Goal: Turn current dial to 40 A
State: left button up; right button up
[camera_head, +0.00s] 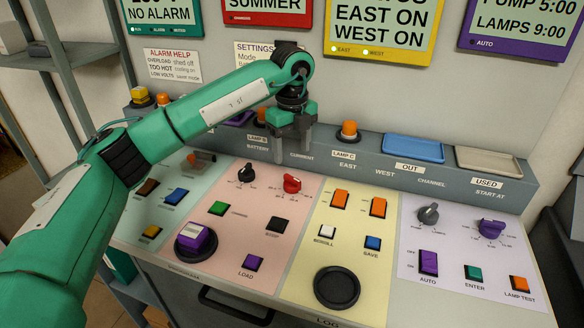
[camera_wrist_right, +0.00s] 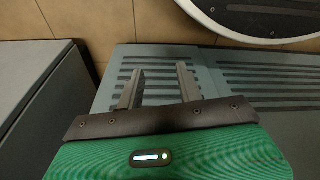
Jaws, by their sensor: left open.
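The red current dial (camera_head: 291,184) sits on the pink section of the console, below the "CURRENT" label. Small scale marks surround it, too small to read. My left gripper (camera_head: 293,158) points down just above and behind the red dial, fingers apart, apparently not touching it. A black dial (camera_head: 246,173) sits to the left of the red one, below the "BATTERY" label. My right gripper (camera_wrist_right: 160,70) shows in the right wrist view with its two fingers apart and nothing between them; it is away from the console.
A yellow section with orange switches (camera_head: 340,199) lies to the right. A blue tray (camera_head: 413,149) sits on the back ledge. Screens hang above.

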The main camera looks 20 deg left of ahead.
pick_arm(q)
notch_tip(320, 180, up, 4)
jog(key=shift+r, duration=0.2)
pick_arm(e)
jog(key=shift+s+r, duration=0.2)
jog(key=shift+r, duration=0.2)
